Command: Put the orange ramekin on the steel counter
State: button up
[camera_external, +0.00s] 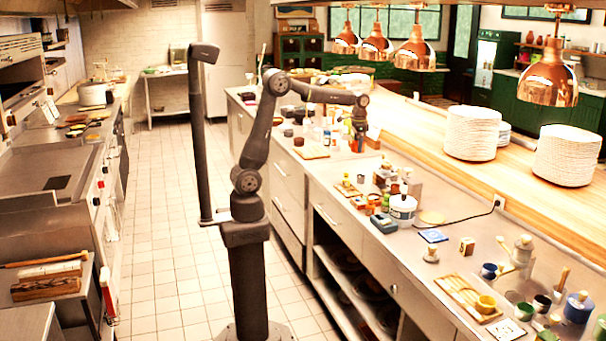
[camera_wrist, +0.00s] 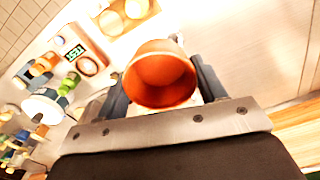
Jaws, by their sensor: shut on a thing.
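The orange ramekin (camera_wrist: 160,78) is between the two fingers of my gripper (camera_wrist: 163,88) in the wrist view, its open mouth facing the camera. My gripper is shut on it. In the external view my gripper (camera_external: 357,138) points down over the far part of the steel counter (camera_external: 405,160), and a small orange patch shows at its fingertips. The steel counter also shows in the wrist view (camera_wrist: 235,40) as a pale surface beyond the ramekin. I cannot tell whether the ramekin touches the counter or hangs above it.
Several small jars crowd the left. In the external view, plate stacks (camera_external: 472,133) stand on the wooden shelf and copper lamps (camera_external: 415,52) hang above.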

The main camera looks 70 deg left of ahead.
jog(key=d+n, duration=0.1)
jog(key=r+n, duration=0.1)
jog(key=n, duration=0.1)
jog(key=shift+w+d+r, duration=0.1)
jog(key=shift+d+r, duration=0.05)
jog(key=shift+d, duration=0.25)
jog(key=shift+a+f+m, duration=0.25)
jog(key=shift+a+m, duration=0.1)
jog(key=shift+m, duration=0.15)
jog(key=s+a+f+m, duration=0.2)
jog(key=a+f+m, duration=0.5)
jog(key=m, duration=0.9)
jog(key=shift+s+a, duration=0.35)
jog(key=shift+a, duration=1.05)
jog(key=shift+a+f, duration=0.1)
jog(key=a+f, duration=0.2)
jog(key=a, duration=0.1)
jog(key=w+a+f, duration=0.1)
jog(key=a+f, duration=0.1)
jog(key=a, duration=0.2)
jog(key=a+f, duration=0.2)
jog(key=a, duration=0.1)
jog(key=shift+w+a+f, duration=0.25)
jog(key=shift+w+a, duration=0.05)
jog(key=shift+w, duration=0.1)
jog(key=f, duration=0.3)
jog(key=shift+a+f, duration=0.15)
jog(key=shift+a, duration=0.2)
jog(key=shift+f, duration=0.35)
